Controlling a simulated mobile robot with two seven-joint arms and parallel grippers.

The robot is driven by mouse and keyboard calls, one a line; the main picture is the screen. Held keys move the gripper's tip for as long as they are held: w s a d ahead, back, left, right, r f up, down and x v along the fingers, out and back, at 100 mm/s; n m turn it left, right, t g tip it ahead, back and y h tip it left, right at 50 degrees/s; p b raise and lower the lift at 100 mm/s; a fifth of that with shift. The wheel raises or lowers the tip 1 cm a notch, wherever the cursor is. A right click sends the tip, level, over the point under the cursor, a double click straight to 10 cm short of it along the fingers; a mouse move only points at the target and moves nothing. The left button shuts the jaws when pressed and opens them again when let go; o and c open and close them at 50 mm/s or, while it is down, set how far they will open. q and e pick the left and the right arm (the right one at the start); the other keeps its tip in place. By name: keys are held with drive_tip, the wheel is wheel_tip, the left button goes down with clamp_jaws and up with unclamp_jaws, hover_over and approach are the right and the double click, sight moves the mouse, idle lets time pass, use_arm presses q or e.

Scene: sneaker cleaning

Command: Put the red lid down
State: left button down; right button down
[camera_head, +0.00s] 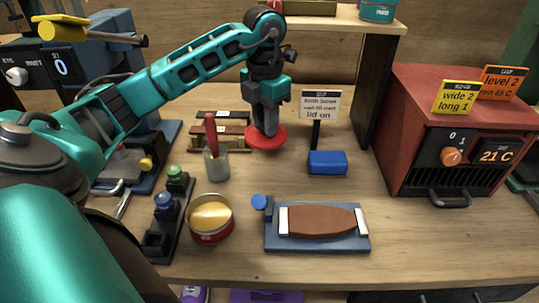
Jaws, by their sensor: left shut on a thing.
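The red lid (266,140) is a flat round disc near the middle of the workbench, right of the grey cup. My left gripper (265,128) points down over it, shut on the lid's top. The lid is at or just above the bench surface; I cannot tell if it touches. My right gripper does not show.
A grey cup (216,163) with a red-handled tool stands close left of the lid. A sign on a blue block (327,162) stands right. A blue board (318,240) holds a brown piece in front. A red oven (433,125) is far right.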

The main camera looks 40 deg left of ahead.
use_arm(q)
wheel_tip(320, 180, down, 9)
drive_tip(key=shift+f+b, duration=0.1)
drive_tip(key=shift+b, duration=0.2)
drive_tip(key=shift+f, duration=0.1)
drive_tip(key=c, duration=0.9)
unclamp_jaws()
wheel_tip(320, 180, up, 12)
drive_tip(key=shift+r+p, duration=0.2)
drive_tip(key=shift+p, duration=0.3)
drive_tip(key=shift+s, duration=0.15)
